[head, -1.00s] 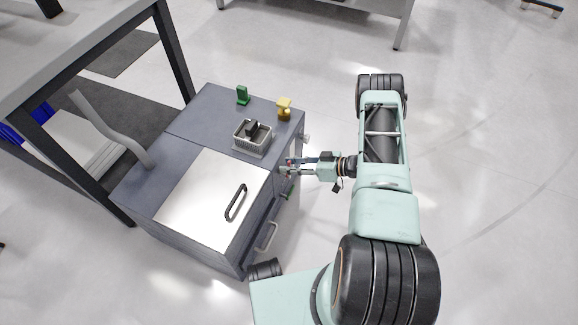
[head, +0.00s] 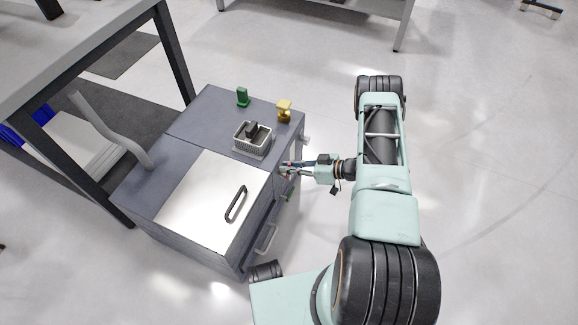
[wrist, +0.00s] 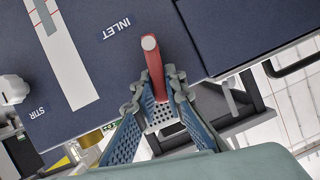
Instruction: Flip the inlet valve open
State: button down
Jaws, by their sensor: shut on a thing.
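The inlet valve shows in the wrist view as a red lever (wrist: 154,70) with a pale rounded end. It stands out from the dark blue panel (wrist: 90,75) beside the printed word INLET. My gripper (wrist: 157,92) has its blue, perforated fingers on either side of the lever and is shut on it. In the head view, my gripper (head: 290,168) is at the right side of the grey cabinet (head: 185,130). The lever is too small there to make out clearly, and its lower part is hidden by the fingers in the wrist view.
A white knob (wrist: 14,89) marked STIR and a pale strip are on the same panel. A basket (head: 251,139) sits on top. Floor to the right is clear.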

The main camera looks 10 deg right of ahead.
jog(key=shift+s+a+r+n+t+h+p, duration=0.1)
jog(key=shift+s+a+n+t+h+p, duration=0.3)
jog(key=shift+n, duration=0.5)
jog(key=shift+d, duration=0.1)
jog(key=c, duration=2)
grip_release()
jog(key=shift+o, duration=0.2)
jog(key=v, duration=1.2)
